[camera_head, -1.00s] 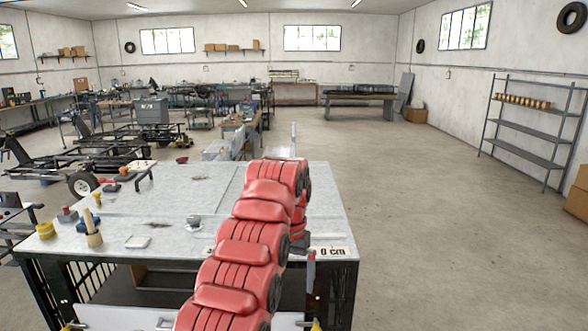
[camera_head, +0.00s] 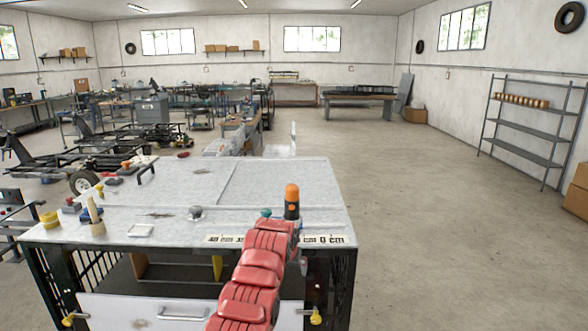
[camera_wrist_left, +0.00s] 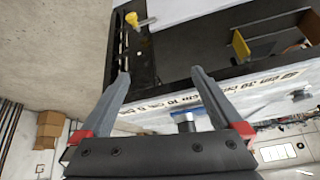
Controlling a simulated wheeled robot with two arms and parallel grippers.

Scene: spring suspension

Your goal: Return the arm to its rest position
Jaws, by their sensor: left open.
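My left arm is the red segmented arm (camera_head: 250,282) that rises from the bottom of the head view to the right front of the workbench. Its hand is mostly hidden behind the arm there. In the left wrist view my left gripper (camera_wrist_left: 160,73) is open, with its two grey fingers spread and nothing between the tips. The fingers point towards the front edge of the bench and a yellow knob (camera_wrist_left: 132,19). My right gripper is not in view.
The workbench (camera_head: 190,180) carries an orange-topped black cylinder (camera_head: 292,203), a printed scale strip (camera_head: 225,239), a round metal piece (camera_head: 195,213) and small tools at its left. A drawer (camera_head: 150,312) is in front. Open floor (camera_head: 420,230) lies to the right.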

